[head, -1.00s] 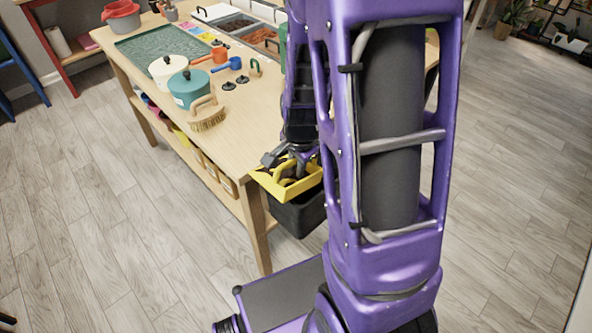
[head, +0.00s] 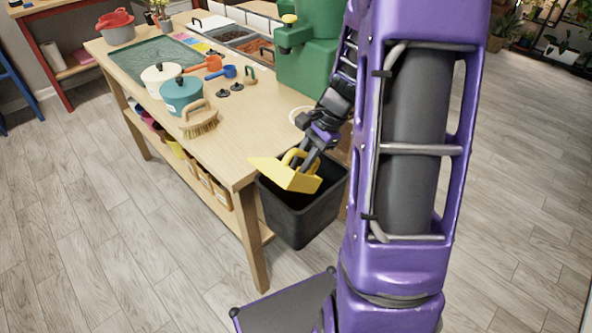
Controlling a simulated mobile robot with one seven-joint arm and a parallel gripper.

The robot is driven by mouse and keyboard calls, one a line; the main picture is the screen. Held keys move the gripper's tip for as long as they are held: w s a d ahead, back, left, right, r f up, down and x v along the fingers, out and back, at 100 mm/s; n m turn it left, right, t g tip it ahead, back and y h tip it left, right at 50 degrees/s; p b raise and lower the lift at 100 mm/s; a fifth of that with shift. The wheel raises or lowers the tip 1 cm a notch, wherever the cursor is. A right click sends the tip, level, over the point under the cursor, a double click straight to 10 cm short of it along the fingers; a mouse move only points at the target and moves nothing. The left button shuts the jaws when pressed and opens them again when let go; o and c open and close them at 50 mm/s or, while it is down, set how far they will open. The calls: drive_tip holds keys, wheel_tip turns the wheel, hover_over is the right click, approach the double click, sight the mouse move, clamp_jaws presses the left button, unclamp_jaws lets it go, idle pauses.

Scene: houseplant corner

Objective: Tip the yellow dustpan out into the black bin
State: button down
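The yellow dustpan (head: 286,176) hangs tilted over the black bin (head: 302,226), its left end reaching past the bin's rim above the table's corner. My gripper (head: 303,164) is shut on the dustpan's looped yellow handle, coming in from the upper right. No load shows in the dustpan from here. The bin stands against the right end of the wooden table. Its mouth is partly covered by the dustpan, and its inside looks dark, so I cannot tell what lies in it.
The wooden table (head: 240,140) holds a brush (head: 200,124), a teal pot (head: 182,94), a cream pot (head: 160,78), scoops and a green dispenser (head: 308,62). The dispenser stands close behind my arm. The floor in front of the table is clear.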

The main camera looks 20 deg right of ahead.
drive_tip(key=y+p, duration=0.1)
drive_tip(key=d+g+y+p, duration=0.1)
drive_tip(key=y, duration=0.1)
drive_tip(key=w+d+y+p, duration=0.1)
drive_tip(key=y, duration=0.1)
drive_tip(key=shift+d+f+m, duration=0.2)
drive_tip(key=shift+d+m, duration=0.05)
drive_tip(key=shift+m, duration=0.15)
drive_tip(key=shift+w+d+f+g+y+p, duration=0.1)
drive_tip(key=shift+d+f+g+y+p, duration=0.15)
drive_tip(key=shift+y, duration=0.35)
drive_tip(key=shift+w+d+f+g+y+p, duration=0.1)
drive_tip(key=shift+d+g+y, duration=0.15)
drive_tip(key=shift+y, duration=0.35)
drive_tip(key=shift+w+d+m+g+y, duration=0.1)
drive_tip(key=shift+d+m+g+y, duration=0.25)
drive_tip(key=shift+y, duration=0.55)
